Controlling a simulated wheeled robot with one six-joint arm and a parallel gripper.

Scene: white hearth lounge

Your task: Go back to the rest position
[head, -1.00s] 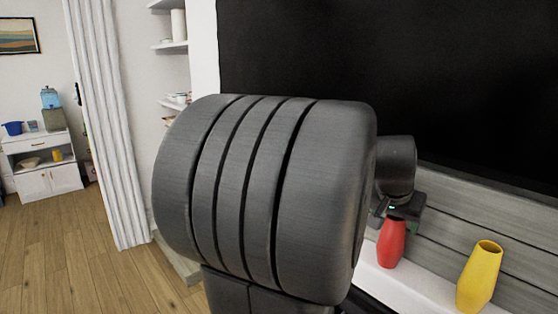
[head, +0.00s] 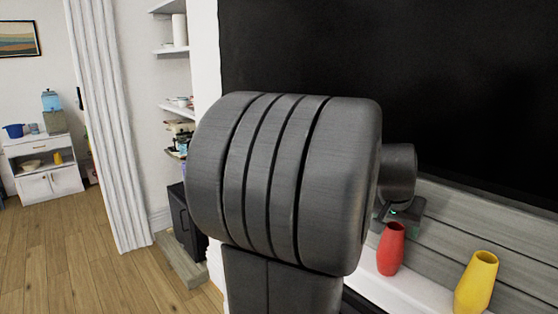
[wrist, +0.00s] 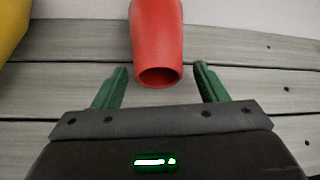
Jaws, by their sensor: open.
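The red vase (head: 390,250) stands upright on the white ledge, right of my arm in the head view. In the wrist view the red vase (wrist: 157,35) shows its open mouth toward the fingers. My gripper (wrist: 160,78) is open, with its two green fingers apart on either side of the vase's mouth. The fingers hold nothing, and I cannot tell how far they are from the vase. In the head view my gripper (head: 403,211) shows just above and behind the red vase, partly hidden by my arm.
A yellow vase (head: 477,283) stands on the white ledge (head: 420,297) to the right. A large black panel (head: 450,80) rises behind, above grey boards. Shelves (head: 180,105), a white curtain (head: 112,130) and a white cabinet (head: 45,180) are left. The wooden floor (head: 90,260) there is clear.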

